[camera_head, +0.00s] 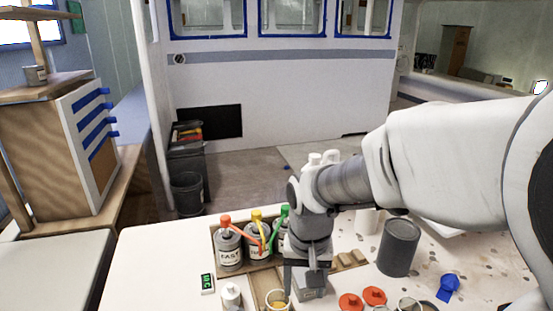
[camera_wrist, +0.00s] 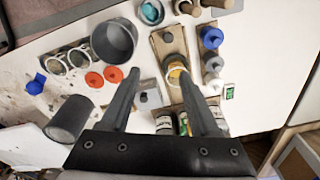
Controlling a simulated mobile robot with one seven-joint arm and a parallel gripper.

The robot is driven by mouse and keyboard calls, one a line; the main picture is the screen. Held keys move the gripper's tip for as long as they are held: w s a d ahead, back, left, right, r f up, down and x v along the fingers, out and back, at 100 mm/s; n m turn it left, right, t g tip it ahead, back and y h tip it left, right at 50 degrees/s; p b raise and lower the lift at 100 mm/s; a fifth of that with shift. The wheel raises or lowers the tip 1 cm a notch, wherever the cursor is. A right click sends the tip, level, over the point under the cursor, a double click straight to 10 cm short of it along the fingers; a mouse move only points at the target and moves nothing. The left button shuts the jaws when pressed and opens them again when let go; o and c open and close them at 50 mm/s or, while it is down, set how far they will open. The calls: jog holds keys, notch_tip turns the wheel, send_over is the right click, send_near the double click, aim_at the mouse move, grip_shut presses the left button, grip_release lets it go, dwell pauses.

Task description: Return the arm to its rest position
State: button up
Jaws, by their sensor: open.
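My arm reaches in from the right in the head view, with its wrist bent down over the white worktable (camera_head: 150,260). My gripper (camera_head: 303,284) points down just above the front middle of the table. In the wrist view my gripper (camera_wrist: 158,73) has its two fingers spread apart, with nothing held between them. A small grey block with a dark knob (camera_wrist: 149,97) shows below, between the fingers. A cup with yellowish contents (camera_wrist: 176,75) on a wooden board is close to the right fingertip in that view. I cannot tell whether a finger touches it.
Bottles with red, yellow and green spouts (camera_head: 229,248) stand in a wooden tray left of my gripper. A dark grey can (camera_head: 398,248), red lids (camera_head: 350,302) and a blue piece (camera_head: 448,288) are to the right. The table's left part is clear.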

jog(key=s+d+r+t+p, duration=0.2)
jog(key=s+d+r, duration=0.2)
jog(key=s+r, duration=0.2)
jog(key=s+d+r+n+t+p, duration=0.1)
jog(key=s+d+r, duration=0.3)
jog(key=r, duration=0.5)
jog(key=shift+s+d+r+t+p, duration=0.25)
jog(key=shift+s+r+t+p, duration=0.15)
jog(key=shift+s+t+p, duration=0.45)
jog(key=shift+a, duration=0.1)
